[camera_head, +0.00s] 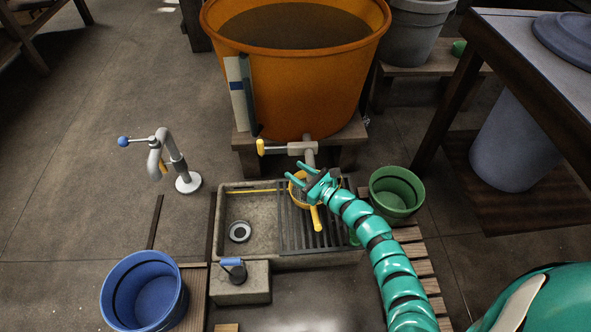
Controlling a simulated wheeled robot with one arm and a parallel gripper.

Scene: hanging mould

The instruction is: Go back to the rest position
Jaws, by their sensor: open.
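My gripper (303,175) is at the end of my teal segmented arm, which reaches up from the lower right. Its fingers are apart with nothing visible between them. It is above the slatted drain side of the stone sink, in front of the orange vat.
An orange vat (300,95) with a tap (290,149) stands close behind my gripper. A green bucket (396,193) is just right of my arm. The sink (247,222), a blue bucket (143,292) and a standing spout (180,165) are to the left. A dark table (520,60) is at right.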

